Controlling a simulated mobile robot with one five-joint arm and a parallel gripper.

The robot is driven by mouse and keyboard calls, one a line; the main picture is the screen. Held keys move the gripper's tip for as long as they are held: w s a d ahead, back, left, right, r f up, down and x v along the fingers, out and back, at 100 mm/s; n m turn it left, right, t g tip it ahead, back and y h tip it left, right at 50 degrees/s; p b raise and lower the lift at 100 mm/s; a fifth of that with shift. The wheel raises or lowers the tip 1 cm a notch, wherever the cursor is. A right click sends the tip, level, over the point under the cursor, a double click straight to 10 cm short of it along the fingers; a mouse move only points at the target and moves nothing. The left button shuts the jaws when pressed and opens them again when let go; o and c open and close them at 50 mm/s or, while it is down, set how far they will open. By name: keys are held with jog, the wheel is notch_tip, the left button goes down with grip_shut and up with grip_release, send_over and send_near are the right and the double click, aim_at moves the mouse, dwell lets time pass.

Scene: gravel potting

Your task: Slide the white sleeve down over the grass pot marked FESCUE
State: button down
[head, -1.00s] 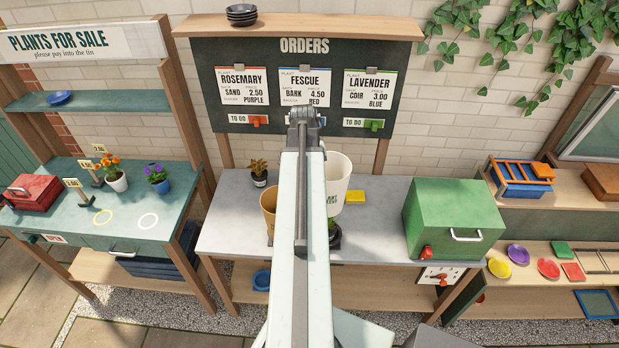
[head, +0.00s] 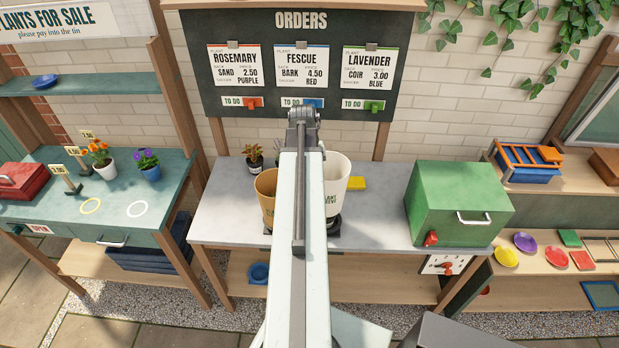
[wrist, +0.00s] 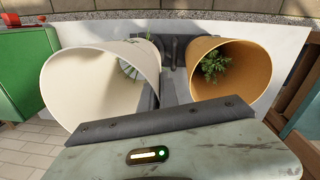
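My gripper is behind my arm in the head view.
A tan sleeve (head: 266,189) stands left of my arm, with a leafy plant (wrist: 214,66) inside. The bench's left part is clear.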

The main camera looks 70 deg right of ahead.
notch_tip(320, 180, down, 8)
jog(key=b, duration=0.7)
jog(key=shift+r, duration=0.1)
jog(key=c, duration=1.5)
grip_release()
jog(key=shift+c, duration=0.2)
notch_tip(320, 180, up, 8)
jog(key=p, duration=0.8)
jog(key=shift+w+a, duration=0.2)
jog(key=shift+w, duration=0.05)
